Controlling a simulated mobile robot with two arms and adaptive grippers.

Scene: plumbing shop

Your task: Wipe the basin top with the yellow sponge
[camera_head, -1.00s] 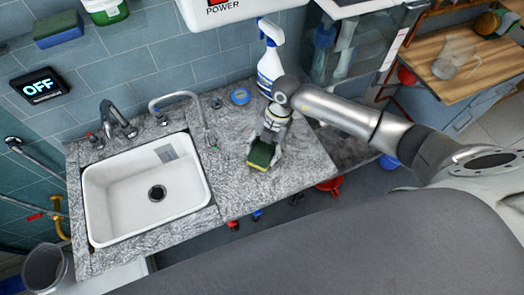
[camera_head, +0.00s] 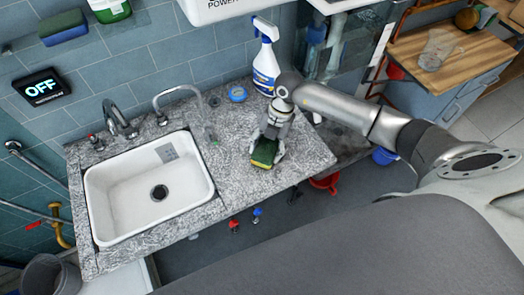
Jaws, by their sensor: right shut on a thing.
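The yellow sponge (camera_head: 264,153), with a dark green side facing up and a yellow edge, is at the grey stone basin top (camera_head: 232,185), right of the white sink. My right gripper (camera_head: 267,147) comes down from above and is shut on the sponge. The sponge appears to rest on the stone, though its underside is hidden. The white sink bowl (camera_head: 125,190) with a dark drain is set in the left part of the top. My left gripper is not in view.
A chrome faucet (camera_head: 118,120) and a thin curved spout (camera_head: 185,93) stand behind the sink. A spray bottle (camera_head: 266,62) and a blue tape roll (camera_head: 237,94) stand at the back of the top. A blue-green sponge (camera_head: 63,27) is on the wall.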

